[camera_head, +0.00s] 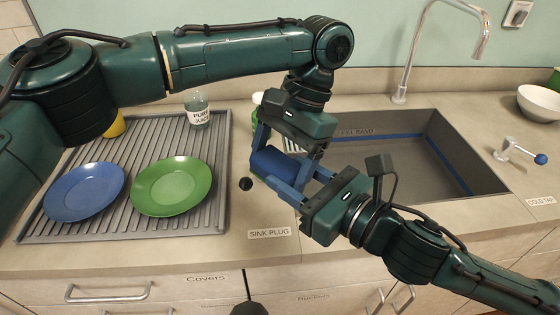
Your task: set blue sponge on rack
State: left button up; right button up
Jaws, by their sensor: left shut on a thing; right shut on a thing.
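The blue sponge (273,162) is held above the counter, between the rack and the sink. My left gripper (282,158) comes down on it from above and is shut on it. My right gripper (285,174) reaches in from the lower right and is also shut on the sponge. The fingers hide parts of the sponge. The grey ribbed rack (140,148) lies on the counter to the left, apart from the sponge.
A blue plate (84,191), a green plate (172,186), a yellow cup (115,125) and a labelled bottle (198,108) stand on the rack. A black sink plug (246,184) is at the rack's right. The sink (420,140) and faucet (401,85) are right.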

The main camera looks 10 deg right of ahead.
pick_arm(q)
jog(key=shift+s+d, duration=0.1)
jog(key=shift+c, duration=1.8)
pick_arm(e)
jog(key=o, duration=1.5)
